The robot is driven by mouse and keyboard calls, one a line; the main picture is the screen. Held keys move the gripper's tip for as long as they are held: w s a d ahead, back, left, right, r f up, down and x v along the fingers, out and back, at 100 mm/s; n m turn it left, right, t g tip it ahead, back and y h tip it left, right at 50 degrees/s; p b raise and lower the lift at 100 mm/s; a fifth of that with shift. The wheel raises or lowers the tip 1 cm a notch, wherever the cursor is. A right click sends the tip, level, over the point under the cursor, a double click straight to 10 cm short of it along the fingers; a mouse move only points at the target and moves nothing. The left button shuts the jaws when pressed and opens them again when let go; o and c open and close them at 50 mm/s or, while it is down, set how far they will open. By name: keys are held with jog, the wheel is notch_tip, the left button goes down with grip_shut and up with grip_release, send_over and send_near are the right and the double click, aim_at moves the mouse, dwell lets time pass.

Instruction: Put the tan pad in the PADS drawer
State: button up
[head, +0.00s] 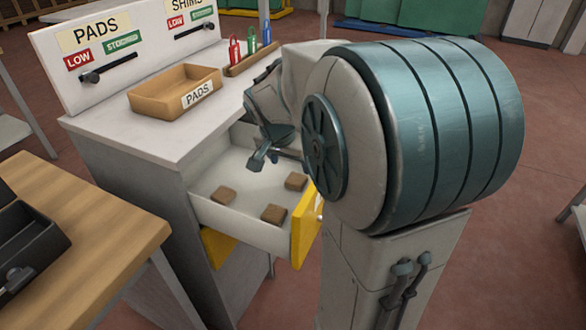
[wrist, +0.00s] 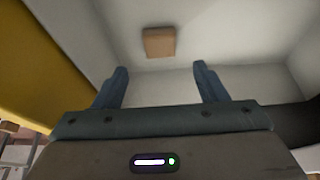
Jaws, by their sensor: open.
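A white drawer (head: 240,215) with a yellow front (head: 303,228) is pulled out under the grey cabinet's top; no PADS label is readable on its front. Three small tan-brown pads lie apart on its floor: a left one (head: 223,195), a front one (head: 273,213) and a right one (head: 296,181). My gripper (head: 265,158) is over the drawer, open, with nothing seen between its fingers. In the wrist view my gripper (wrist: 160,78) faces the drawer floor, and one tan pad (wrist: 159,42) lies beyond the fingertips. I cannot tell which pad that is.
A tan tray labelled PADS (head: 172,95) stands on the cabinet top (head: 125,138) and looks empty. Behind it is a panel (head: 130,45) with PADS and SHIMS signs and sliders. A wooden table (head: 90,235) with a black bin (head: 28,240) stands at left.

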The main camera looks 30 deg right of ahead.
jog(key=shift+v, duration=1.95)
